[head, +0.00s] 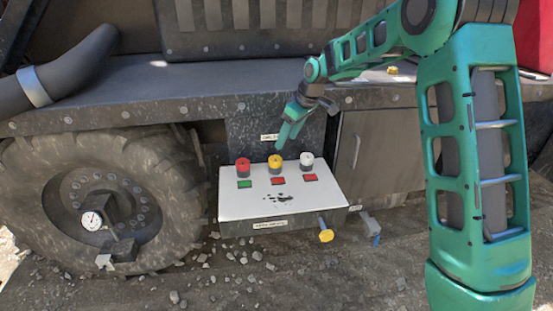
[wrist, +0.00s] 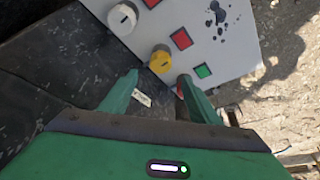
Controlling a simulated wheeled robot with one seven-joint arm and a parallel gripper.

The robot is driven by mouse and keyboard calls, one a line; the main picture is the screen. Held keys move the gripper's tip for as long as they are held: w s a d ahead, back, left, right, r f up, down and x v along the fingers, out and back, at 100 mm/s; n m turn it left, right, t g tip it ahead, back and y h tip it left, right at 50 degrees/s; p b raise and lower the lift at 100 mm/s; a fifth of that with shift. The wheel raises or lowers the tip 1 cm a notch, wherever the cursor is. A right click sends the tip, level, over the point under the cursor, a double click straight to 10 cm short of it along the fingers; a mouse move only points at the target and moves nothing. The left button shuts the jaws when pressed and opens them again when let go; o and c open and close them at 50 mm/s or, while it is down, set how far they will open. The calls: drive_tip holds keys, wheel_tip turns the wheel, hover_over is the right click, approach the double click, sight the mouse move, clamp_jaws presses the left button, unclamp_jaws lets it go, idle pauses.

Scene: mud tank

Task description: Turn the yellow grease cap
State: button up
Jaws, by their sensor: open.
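The yellow grease cap (head: 275,163) stands on top of a white panel box (head: 240,205), between a red cap (head: 243,164) and a white cap (head: 306,160). In the wrist view the yellow cap (wrist: 160,60) shows a dark slot mark and lies just beyond and between my fingertips. My gripper (head: 284,143) is open, pointing down, a little above and behind the yellow cap, apart from it. The gripper's two fingers also show in the wrist view (wrist: 159,78). There the right finger partly hides the red cap (wrist: 181,86).
Green and red squares (head: 278,181) lie before the caps, with a dark splatter beside them. A muddy wheel (head: 105,200) stands at left. A dark vehicle ledge (head: 180,85) runs behind.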

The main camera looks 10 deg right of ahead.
sight(276, 158)
drive_tip(key=x, duration=1.1)
drive_tip(key=shift+a, duration=0.1)
drive_tip(key=shift+r, duration=0.1)
drive_tip(key=c, duration=1.1)
